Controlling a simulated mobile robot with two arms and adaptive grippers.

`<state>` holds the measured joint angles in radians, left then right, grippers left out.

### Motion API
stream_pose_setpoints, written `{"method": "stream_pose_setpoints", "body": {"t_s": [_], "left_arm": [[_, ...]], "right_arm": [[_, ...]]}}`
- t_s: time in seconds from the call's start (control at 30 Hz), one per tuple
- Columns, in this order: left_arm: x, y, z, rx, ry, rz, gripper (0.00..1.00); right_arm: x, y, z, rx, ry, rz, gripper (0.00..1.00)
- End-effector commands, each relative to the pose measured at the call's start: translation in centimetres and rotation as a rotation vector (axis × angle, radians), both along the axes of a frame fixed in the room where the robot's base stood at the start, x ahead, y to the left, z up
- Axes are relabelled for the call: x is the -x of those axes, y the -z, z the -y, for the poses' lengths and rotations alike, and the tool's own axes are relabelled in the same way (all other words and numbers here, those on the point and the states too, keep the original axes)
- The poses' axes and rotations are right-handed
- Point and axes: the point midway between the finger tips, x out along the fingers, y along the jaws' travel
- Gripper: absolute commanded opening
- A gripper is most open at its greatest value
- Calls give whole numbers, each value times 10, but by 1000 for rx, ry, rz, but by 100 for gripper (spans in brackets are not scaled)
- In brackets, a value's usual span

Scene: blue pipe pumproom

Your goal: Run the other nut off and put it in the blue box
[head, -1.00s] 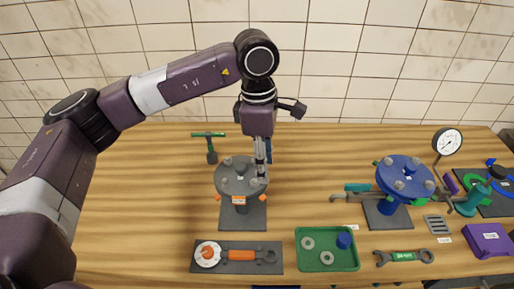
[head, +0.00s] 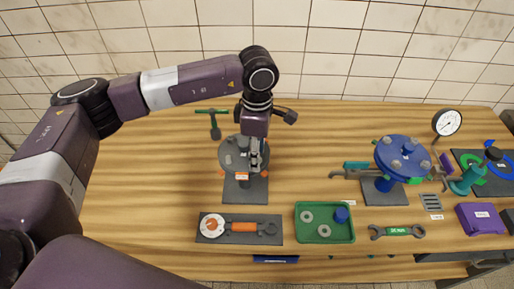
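A round grey flange (head: 232,154) with bolts and nuts on top stands on a grey base plate on the bench, left of centre. My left gripper (head: 257,163) points down at the flange's right front rim. Its fingers cover that part of the rim. Whether they hold a nut is too small to tell. A blue box (head: 275,259) shows partly below the bench's front edge; the bench hides the rest. A green tray (head: 325,238) at the front holds two grey rings and a small blue piece (head: 341,214). My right gripper is out of view.
A blue flange (head: 403,145) on a stand is to the right, near a dial gauge (head: 447,122). A tool board (head: 213,239) and a wrench (head: 397,232) lie in front. A purple box (head: 480,219) is at far right. The bench's left part is clear.

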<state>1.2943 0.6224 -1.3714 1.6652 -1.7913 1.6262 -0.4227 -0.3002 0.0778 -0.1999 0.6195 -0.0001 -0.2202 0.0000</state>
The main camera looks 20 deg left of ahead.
Motion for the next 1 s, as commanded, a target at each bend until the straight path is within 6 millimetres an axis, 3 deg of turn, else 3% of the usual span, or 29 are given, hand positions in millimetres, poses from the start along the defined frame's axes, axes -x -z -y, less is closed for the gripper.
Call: {"method": "stream_pose_setpoints", "body": {"t_s": [0.1,0.47,0.67,1.0], "left_arm": [[0,0,0,0,0,0,38],[0,0,0,1,0,0,0],[0,4,0,1,-63,1,0],[-1,4,0,2,-432,2,0]], "right_arm": [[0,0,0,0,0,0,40],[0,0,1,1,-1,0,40],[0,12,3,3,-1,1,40],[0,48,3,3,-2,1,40]]}}
